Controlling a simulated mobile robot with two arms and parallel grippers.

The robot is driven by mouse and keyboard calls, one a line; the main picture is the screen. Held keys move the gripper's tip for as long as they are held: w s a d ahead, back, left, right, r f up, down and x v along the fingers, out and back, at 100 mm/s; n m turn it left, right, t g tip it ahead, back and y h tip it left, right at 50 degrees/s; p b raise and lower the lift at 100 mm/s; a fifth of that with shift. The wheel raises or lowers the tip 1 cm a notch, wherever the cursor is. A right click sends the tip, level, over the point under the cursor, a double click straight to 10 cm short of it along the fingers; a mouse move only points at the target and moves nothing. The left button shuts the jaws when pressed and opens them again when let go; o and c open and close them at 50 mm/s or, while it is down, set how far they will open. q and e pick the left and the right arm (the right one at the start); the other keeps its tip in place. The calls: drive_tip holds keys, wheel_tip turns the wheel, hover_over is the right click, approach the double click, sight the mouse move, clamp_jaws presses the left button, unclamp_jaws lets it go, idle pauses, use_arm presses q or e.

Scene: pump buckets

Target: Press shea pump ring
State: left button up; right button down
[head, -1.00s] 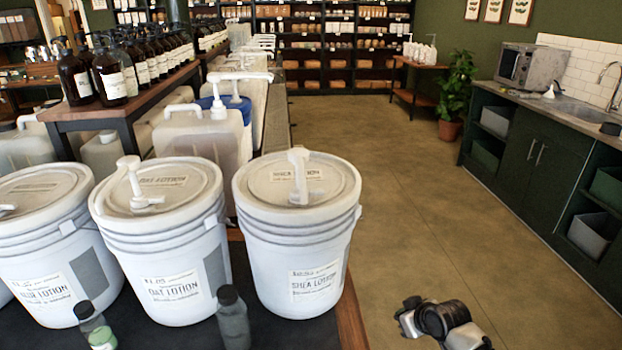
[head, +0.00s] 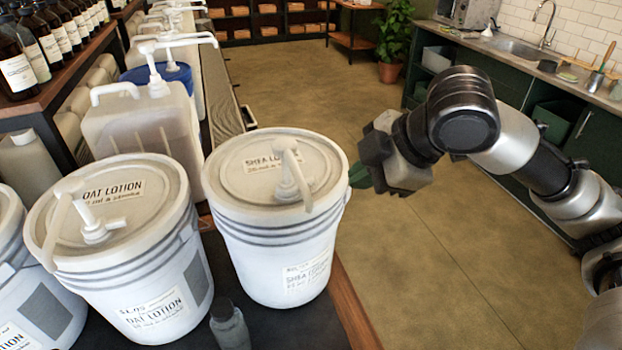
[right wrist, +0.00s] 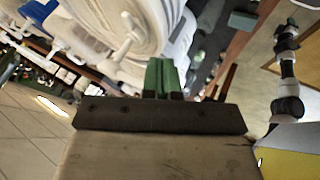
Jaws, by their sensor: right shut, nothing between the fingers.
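The shea lotion bucket (head: 270,245) is white with a lid and stands at the right end of the bucket row in the head view. Its white pump (head: 290,175) rises from the lid, with the spout toward the front; I cannot make out a separate ring at its base. My right gripper (head: 360,174) is just right of this bucket's rim, apart from the pump. In the right wrist view its green fingers (right wrist: 164,76) are together and empty, with a white bucket and pump (right wrist: 128,38) beyond them. My left gripper is not in view.
The oat lotion bucket (head: 150,285) with its own pump (head: 95,225) stands close on the left. Jugs with pumps (head: 150,120) are behind. The floor (head: 430,250) at right is open.

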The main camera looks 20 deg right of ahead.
approach(318, 200)
drive_tip(key=a+f, duration=0.4)
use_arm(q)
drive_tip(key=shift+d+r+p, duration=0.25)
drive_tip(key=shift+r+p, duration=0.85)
use_arm(e)
drive_tip(key=shift+w+f, duration=0.2)
drive_tip(key=shift+w, duration=1.95)
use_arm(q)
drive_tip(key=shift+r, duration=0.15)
use_arm(e)
drive_tip(key=shift+r, duration=0.1)
drive_tip(key=shift+w+p, duration=0.1)
drive_tip(key=shift+p, duration=0.25)
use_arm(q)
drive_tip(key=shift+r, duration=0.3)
use_arm(e)
drive_tip(key=shift+n, duration=0.3)
